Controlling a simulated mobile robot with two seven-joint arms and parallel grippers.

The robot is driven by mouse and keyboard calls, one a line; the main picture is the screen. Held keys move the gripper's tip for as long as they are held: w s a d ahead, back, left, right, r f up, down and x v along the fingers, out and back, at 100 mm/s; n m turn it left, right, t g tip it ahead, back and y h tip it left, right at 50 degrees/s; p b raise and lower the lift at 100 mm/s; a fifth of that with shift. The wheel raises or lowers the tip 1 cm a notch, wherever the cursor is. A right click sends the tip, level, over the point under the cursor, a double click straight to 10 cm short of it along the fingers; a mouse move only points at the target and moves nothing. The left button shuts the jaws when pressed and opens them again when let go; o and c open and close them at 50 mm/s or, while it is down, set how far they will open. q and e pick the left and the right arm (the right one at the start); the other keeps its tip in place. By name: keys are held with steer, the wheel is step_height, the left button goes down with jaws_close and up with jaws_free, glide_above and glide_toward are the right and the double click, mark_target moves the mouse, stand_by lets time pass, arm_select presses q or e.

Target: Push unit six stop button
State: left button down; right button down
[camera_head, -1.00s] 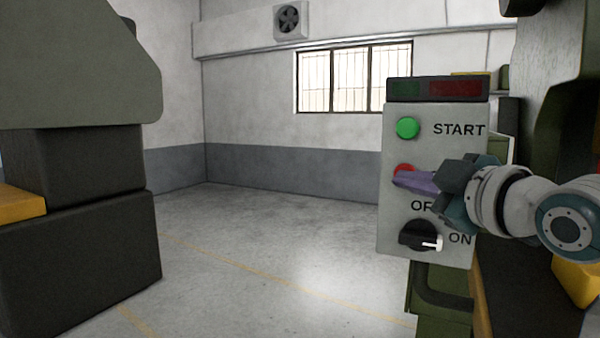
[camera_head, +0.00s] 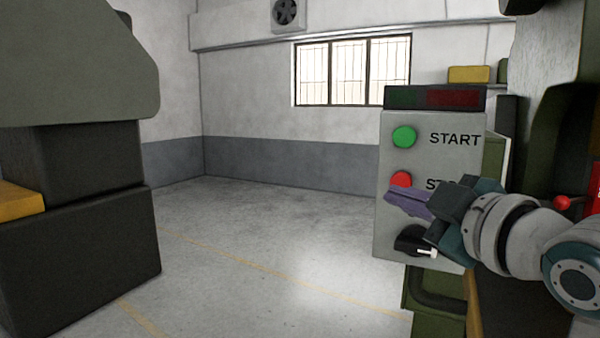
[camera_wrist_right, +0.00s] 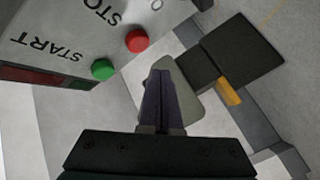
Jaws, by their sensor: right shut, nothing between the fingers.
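The grey control box (camera_head: 386,150) stands at the right in the head view. It carries a green START button (camera_head: 404,137), a red button (camera_head: 401,180) below it and a black rotary switch (camera_head: 410,240) with a white pointer. The red button's label is partly hidden by my gripper and starts with "ST". My right gripper (camera_head: 390,200) is shut and empty, its purple fingertips just below the red button in that view. The right wrist view shows the red button (camera_wrist_right: 137,40) beyond the fingertips (camera_wrist_right: 160,78), apparently apart from them. My left gripper is not in view.
A dark display (camera_head: 435,97) with green and red fields tops the box. A small red knob (camera_head: 562,203) is at the far right. A large dark green and black machine (camera_head: 80,225) fills the left. The concrete floor (camera_head: 270,240) between is open.

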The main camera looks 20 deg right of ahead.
steer(key=shift+s+a+p, duration=0.4)
steer(key=shift+s+a, duration=0.4)
steer(key=shift+a, duration=0.15)
